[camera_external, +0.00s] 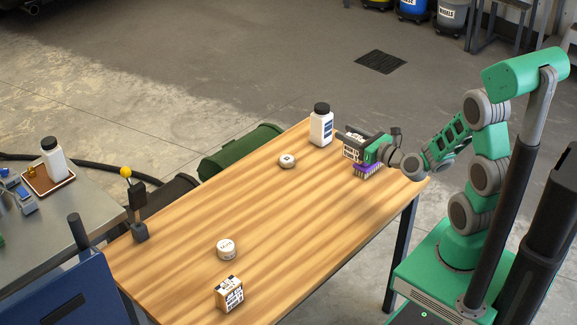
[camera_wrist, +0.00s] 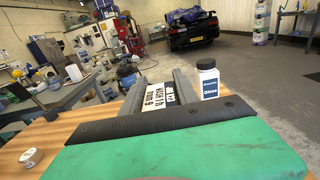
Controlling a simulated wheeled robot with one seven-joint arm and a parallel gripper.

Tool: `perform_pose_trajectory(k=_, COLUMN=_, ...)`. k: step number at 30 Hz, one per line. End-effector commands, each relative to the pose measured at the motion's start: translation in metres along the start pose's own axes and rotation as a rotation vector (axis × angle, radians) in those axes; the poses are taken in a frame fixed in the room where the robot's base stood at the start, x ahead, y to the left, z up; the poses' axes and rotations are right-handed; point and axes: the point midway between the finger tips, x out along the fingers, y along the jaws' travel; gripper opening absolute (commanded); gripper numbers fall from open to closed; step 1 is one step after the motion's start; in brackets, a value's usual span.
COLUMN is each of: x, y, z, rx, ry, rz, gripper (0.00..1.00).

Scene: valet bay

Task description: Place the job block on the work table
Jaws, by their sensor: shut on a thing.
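My gripper (camera_external: 354,137) is over the far right end of the wooden table (camera_external: 275,205). It is shut on a block with a white, black-lettered label (camera_external: 352,153). The held block also shows between my fingers in the wrist view (camera_wrist: 160,98). Its label is only partly readable. I cannot tell whether the block touches the table. A second block with black lettering (camera_external: 229,294) stands on the near left part of the table, well away from my gripper.
A purple brush-like item (camera_external: 367,170) is just below my gripper. A white bottle with a black cap (camera_external: 321,125) stands close by, left of it. A small round tin (camera_external: 287,160) and a white jar (camera_external: 226,249) are on the table. Its middle is clear. A grey bench (camera_external: 75,215) stands left.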

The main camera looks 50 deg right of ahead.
Motion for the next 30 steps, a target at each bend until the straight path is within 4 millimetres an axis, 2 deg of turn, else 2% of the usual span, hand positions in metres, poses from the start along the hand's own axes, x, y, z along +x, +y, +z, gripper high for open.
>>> perform_pose_trajectory(k=1, x=0.014, y=0.001, z=-0.009, rx=0.001, ry=0.004, rz=0.007, gripper=0.0)
perform_pose_trajectory(k=6, x=0.064, y=-0.003, z=-0.031, rx=0.0, ry=0.003, rz=0.006, gripper=0.0)
perform_pose_trajectory(k=7, x=0.072, y=-0.004, z=-0.035, rx=0.0, ry=0.004, rz=0.007, gripper=0.0)
perform_pose_trajectory(k=9, x=0.085, y=-0.006, z=-0.058, rx=0.002, ry=0.005, rz=0.004, gripper=0.0)
perform_pose_trajectory(k=12, x=0.101, y=-0.008, z=-0.076, rx=0.0, ry=0.003, rz=0.004, gripper=0.0)
perform_pose_trajectory(k=17, x=0.115, y=-0.009, z=-0.088, rx=0.001, ry=0.001, rz=0.003, gripper=0.0)
perform_pose_trajectory(k=23, x=0.118, y=-0.01, z=-0.123, rx=0.002, ry=0.002, rz=0.002, gripper=0.0)
perform_pose_trajectory(k=30, x=0.118, y=-0.01, z=-0.121, rx=0.0, ry=0.001, rz=0.003, gripper=0.0)
